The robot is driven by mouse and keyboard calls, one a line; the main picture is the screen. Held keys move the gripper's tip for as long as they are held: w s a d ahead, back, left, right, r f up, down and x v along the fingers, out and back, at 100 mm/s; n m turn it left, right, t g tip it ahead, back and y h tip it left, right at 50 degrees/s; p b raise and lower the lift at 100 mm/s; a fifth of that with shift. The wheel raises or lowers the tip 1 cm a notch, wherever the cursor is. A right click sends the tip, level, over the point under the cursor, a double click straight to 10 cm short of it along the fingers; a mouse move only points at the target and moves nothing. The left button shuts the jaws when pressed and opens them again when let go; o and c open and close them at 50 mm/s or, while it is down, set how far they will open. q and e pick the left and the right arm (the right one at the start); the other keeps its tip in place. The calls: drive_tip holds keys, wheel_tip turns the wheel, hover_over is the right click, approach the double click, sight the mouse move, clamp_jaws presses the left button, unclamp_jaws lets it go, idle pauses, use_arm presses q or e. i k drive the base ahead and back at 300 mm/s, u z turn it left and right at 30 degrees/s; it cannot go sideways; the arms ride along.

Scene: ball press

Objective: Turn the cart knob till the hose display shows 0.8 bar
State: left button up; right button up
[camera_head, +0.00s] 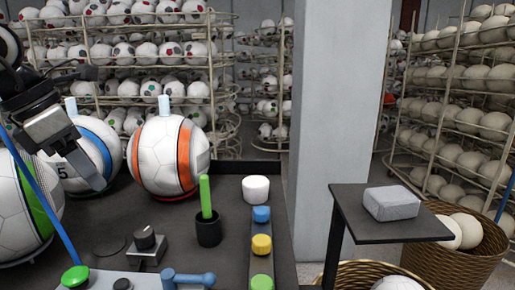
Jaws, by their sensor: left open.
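The knob (144,238) is black with a pale mark on its top and sits on a small grey block on the dark cart top (180,222). My left gripper (86,168) comes in from the upper left and hangs above and left of the knob, well apart from it. It is open and empty, in front of the ball with the blue band. A thin blue hose (42,203) runs down the left side toward a green button (75,276). No readable pressure display shows. My right gripper is out of view.
Balls with blue (92,150), orange (168,156) and green (27,205) bands stand on the cart. A black cup (208,230) holds a green stick. A blue handle (188,279) lies at the front. A grey pillar (335,110) and a side table (385,228) stand right.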

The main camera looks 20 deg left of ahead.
sight(143, 237)
drive_tip(key=k, duration=1)
